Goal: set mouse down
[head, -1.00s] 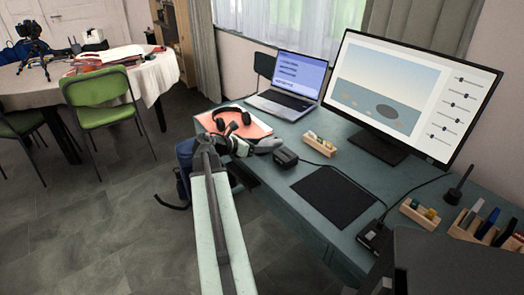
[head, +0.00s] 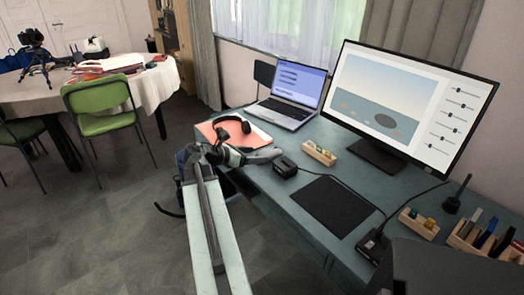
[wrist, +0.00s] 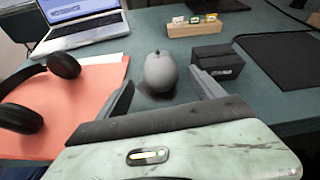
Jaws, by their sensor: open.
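The grey mouse (wrist: 160,72) sits on the blue-green desk (wrist: 116,98), just ahead of and between the fingertips of my gripper (wrist: 162,80) in the wrist view. My gripper is open, with a finger on each side of the mouse and visible gaps between. A dark shadow shows on the desk beside the mouse. In the head view my gripper (head: 262,156) is low at the desk's near edge, and I cannot make out the mouse clearly there.
Black headphones (wrist: 63,66) lie on an orange folder (wrist: 88,98) left of my gripper. A small black box (wrist: 217,63) stands close on the right, with a wooden block holder (wrist: 193,29) behind. A laptop (wrist: 82,22) is at the back left. A black mat (head: 333,205) lies further right.

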